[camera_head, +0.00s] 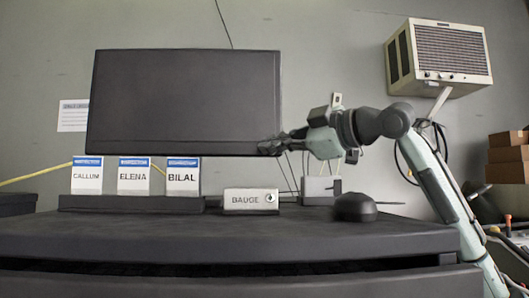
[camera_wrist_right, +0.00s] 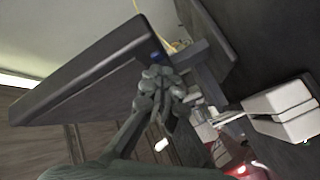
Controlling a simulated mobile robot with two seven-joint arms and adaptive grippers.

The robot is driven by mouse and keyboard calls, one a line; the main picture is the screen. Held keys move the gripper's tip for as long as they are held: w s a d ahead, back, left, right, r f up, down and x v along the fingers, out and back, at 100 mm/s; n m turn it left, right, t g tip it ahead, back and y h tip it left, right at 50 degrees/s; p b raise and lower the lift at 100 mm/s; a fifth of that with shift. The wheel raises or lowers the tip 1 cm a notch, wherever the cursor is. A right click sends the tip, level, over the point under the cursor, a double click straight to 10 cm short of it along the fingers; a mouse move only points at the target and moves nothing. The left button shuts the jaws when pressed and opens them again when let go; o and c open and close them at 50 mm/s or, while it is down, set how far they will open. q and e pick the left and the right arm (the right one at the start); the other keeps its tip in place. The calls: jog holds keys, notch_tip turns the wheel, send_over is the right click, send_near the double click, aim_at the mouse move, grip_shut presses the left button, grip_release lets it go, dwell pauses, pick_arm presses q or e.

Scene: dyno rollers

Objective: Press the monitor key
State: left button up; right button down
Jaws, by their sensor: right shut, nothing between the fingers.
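The monitor (camera_head: 185,100) is a wide dark screen, blank, standing behind the table top. My right gripper (camera_head: 270,147) is shut and empty at the monitor's lower right corner. In the right wrist view the monitor (camera_wrist_right: 85,75) is a tilted dark slab. A small blue key (camera_wrist_right: 156,57) shows at its lower edge, just beyond the shut fingertips of my right gripper (camera_wrist_right: 158,78). I cannot tell whether the fingertips touch it. In the head view the key is hidden or too small to see. My left gripper is out of view.
Name cards CALLUM (camera_head: 87,177), ELENA (camera_head: 133,178) and BILAL (camera_head: 183,179) stand on a dark base below the monitor. A grey BAUGE block (camera_head: 250,200) and a dark mouse-like object (camera_head: 355,207) sit on the table (camera_head: 230,237). The table front is clear.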

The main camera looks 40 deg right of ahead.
jog(key=shift+s+a+b, duration=0.25)
jog(key=shift+s+a, duration=0.7)
jog(key=shift+s, duration=0.2)
jog(key=shift+s+a+b, duration=0.2)
jog(key=shift+s+a, duration=0.75)
jog(key=shift+s, duration=0.15)
